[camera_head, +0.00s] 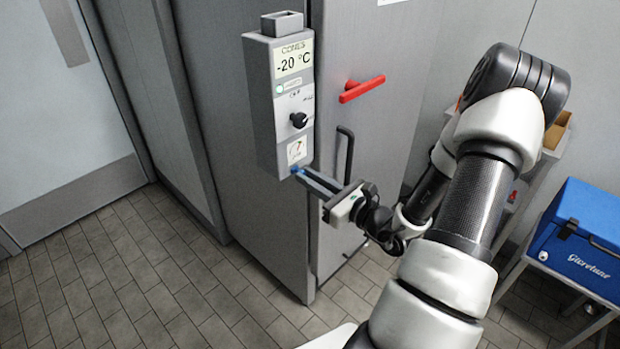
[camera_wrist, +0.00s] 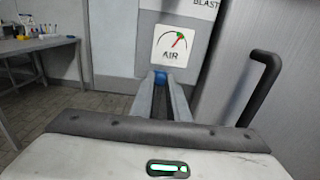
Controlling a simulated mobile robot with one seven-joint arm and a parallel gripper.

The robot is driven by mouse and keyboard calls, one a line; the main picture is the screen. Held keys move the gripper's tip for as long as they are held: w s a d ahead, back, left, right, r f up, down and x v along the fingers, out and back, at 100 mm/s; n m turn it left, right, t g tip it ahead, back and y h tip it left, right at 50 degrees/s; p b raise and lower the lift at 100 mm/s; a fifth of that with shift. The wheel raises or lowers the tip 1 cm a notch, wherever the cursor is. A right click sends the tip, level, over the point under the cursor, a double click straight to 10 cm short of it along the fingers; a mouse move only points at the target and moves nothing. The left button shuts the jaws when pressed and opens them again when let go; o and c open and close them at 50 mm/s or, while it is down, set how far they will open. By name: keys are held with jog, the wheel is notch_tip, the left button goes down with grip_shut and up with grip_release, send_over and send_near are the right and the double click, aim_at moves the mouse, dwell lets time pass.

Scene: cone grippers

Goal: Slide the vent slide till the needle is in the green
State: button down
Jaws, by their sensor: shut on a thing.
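The control box (camera_head: 277,100) is a grey unit on the cold-room wall, with a display reading -20 °C. Its white AIR gauge (camera_wrist: 176,45) is also small at the box's bottom in the head view (camera_head: 297,150). The needle points up and right, close to a small green patch; whether it lies inside the green is too small to tell. The blue vent slide (camera_wrist: 160,77) sits just below the gauge. My gripper (camera_wrist: 160,83) is shut on it, and the fingers hide most of it; in the head view its fingertips meet the box's lower edge.
A black dial knob (camera_head: 298,120) is above the gauge. A red door handle (camera_head: 361,88) and a black vertical bar (camera_head: 346,150) are right of the box, the bar close to my gripper. A blue cooler (camera_head: 580,225) stands on a trolley at right. The tiled floor (camera_head: 130,270) at left is clear.

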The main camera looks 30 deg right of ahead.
jog(key=shift+d, duration=0.1)
jog(key=c, duration=1.7)
grip_release()
jog(key=v, duration=1.7)
jog(key=shift+s+d, duration=0.1)
jog(key=shift+s, duration=0.1)
